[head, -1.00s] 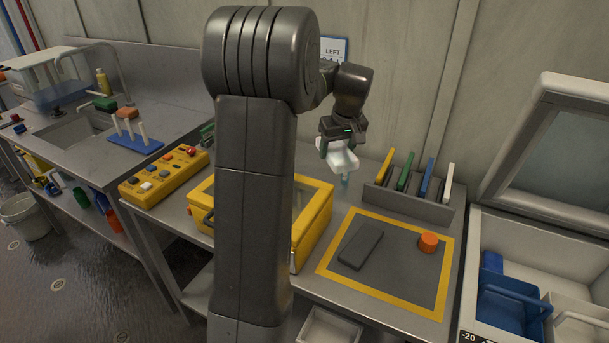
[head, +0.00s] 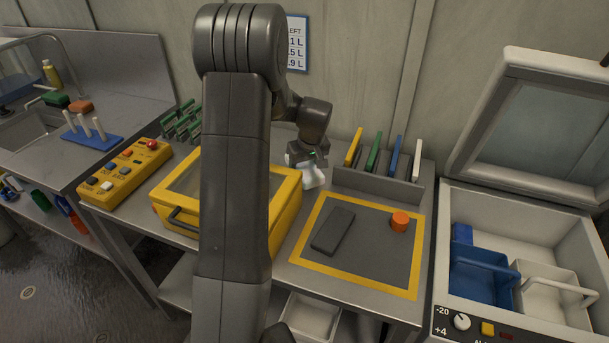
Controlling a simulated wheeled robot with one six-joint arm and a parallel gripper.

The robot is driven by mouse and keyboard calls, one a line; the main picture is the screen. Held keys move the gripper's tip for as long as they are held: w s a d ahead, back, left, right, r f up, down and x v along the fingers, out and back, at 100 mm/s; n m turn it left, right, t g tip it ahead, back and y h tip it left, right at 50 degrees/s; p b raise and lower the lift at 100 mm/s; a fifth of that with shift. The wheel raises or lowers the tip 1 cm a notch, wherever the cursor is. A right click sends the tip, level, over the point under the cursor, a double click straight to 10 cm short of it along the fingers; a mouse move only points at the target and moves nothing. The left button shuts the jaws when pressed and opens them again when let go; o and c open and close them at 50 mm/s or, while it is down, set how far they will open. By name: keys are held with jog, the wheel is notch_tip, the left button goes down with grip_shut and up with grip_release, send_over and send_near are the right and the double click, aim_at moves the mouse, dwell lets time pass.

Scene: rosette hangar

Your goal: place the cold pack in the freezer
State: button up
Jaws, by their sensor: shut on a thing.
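My gripper (head: 309,163) is shut on a small whitish thing (head: 313,178), above the back of the bench and left of the slotted rack. The held thing is partly covered by the fingers, and I cannot tell for sure that it is the cold pack. The freezer (head: 588,248) is the white chest at the right, with its lid (head: 550,130) raised. Inside it are a blue basket (head: 482,287) and a white basket (head: 548,305). A small blue block (head: 462,234) shows behind the blue basket. My gripper is well left of the freezer.
The grey rack (head: 390,188) holds upright coloured plates between my gripper and the freezer. In front is a yellow-bordered mat (head: 378,270) with a dark slab (head: 333,230) and an orange knob (head: 400,221). A yellow case (head: 285,215) stands left, partly behind my arm.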

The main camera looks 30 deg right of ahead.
jog(key=shift+f, duration=2.15)
jog(key=shift+f, duration=0.15)
jog(key=o, duration=1.2)
jog(key=shift+r, duration=0.2)
